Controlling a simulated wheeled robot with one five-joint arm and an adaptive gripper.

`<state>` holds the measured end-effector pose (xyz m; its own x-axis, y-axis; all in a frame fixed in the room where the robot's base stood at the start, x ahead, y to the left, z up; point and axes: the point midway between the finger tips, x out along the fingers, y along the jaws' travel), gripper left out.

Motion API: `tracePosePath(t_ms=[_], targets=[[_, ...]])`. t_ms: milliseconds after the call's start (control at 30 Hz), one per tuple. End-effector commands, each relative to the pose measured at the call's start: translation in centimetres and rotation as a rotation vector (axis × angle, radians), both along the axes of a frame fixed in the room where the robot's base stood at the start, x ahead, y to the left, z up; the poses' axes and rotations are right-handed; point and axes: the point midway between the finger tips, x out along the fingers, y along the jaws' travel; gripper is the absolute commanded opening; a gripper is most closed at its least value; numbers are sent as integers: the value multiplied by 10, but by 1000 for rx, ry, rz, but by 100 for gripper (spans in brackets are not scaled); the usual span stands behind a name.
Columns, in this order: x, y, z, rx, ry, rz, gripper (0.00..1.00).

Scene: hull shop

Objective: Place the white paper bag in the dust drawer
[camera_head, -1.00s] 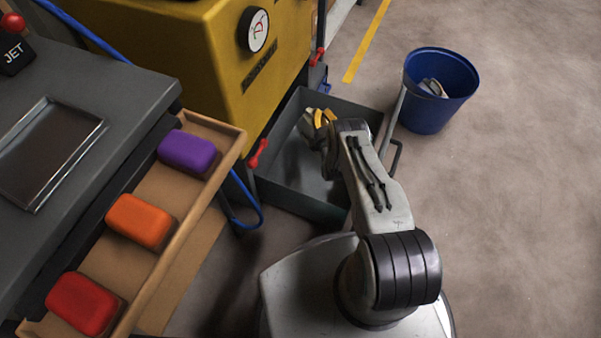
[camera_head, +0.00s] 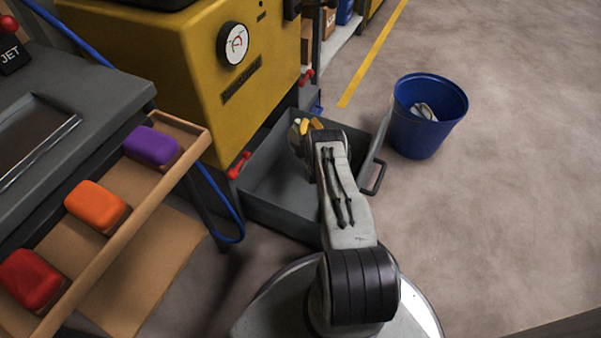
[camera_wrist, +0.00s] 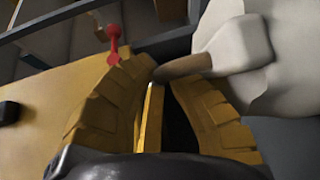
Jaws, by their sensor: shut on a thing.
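The dust drawer is the grey open-topped box (camera_head: 282,218) pulled out below the yellow machine; it looks empty where I see inside. My gripper (camera_head: 306,127), with yellow fingers, appears over the drawer's far part in the head view. In the wrist view my gripper (camera_wrist: 158,85) is shut at a brownish, narrow part joined to a pale white shape, which I take as the white paper bag (camera_wrist: 235,50). The bag fills the upper right there. In the head view my gripper and arm mostly hide it. I cannot tell its height above the drawer floor.
The yellow machine (camera_head: 190,75) with a gauge stands behind the drawer. A blue bin (camera_head: 425,125) with pale contents stands to the right. At left, an open wooden drawer (camera_head: 150,205) holds purple, orange and red blocks. A blue hose (camera_head: 220,205) hangs between. Floor at right is clear.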

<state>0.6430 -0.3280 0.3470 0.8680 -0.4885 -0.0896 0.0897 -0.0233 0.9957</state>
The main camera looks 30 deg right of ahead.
Motion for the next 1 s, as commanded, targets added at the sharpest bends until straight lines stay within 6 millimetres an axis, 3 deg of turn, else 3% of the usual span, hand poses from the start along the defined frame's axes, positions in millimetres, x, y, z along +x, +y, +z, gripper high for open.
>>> tracePosePath(t_ms=[500, 1000], targets=[[0, -2, -52, -1, -1, -3, 0], [0, -2, -73, -1, -1, -2, 0]])
